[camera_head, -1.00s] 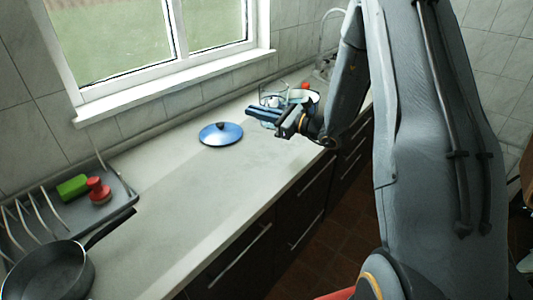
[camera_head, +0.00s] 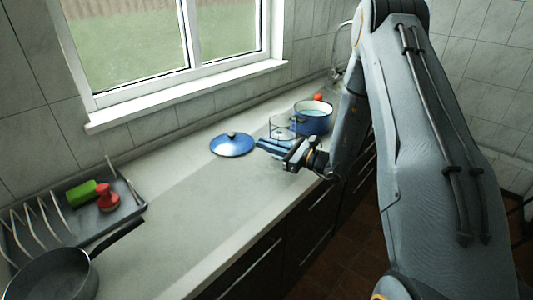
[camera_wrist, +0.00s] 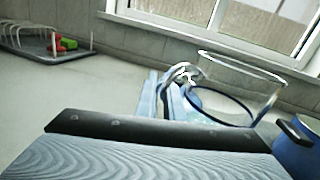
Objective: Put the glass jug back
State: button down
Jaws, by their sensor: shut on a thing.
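The clear glass jug (camera_head: 282,127) is upright at the counter, just left of the blue pot, in the head view. In the wrist view the jug (camera_wrist: 240,88) shows its rim and its handle (camera_wrist: 183,74) on the left. My gripper (camera_head: 268,146) is shut on the jug by its handle, with the blue fingers (camera_wrist: 165,105) around it. The jug's base is partly hidden by the fingers, so I cannot tell whether it touches the counter.
The blue pot (camera_head: 314,117) stands close to the jug's right. A blue lid (camera_head: 232,145) lies to the left. A red thing (camera_head: 318,97) is behind the pot. A dish rack (camera_head: 70,205) and black pan (camera_head: 52,272) stand far left. The middle counter (camera_head: 195,200) is clear.

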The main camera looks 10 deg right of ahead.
jog(key=shift+f+p, duration=0.5)
jog(key=shift+f, duration=1.3)
jog(key=shift+f, duration=0.15)
jog(key=c, duration=1.9)
grip_release()
jog(key=shift+o, duration=0.2)
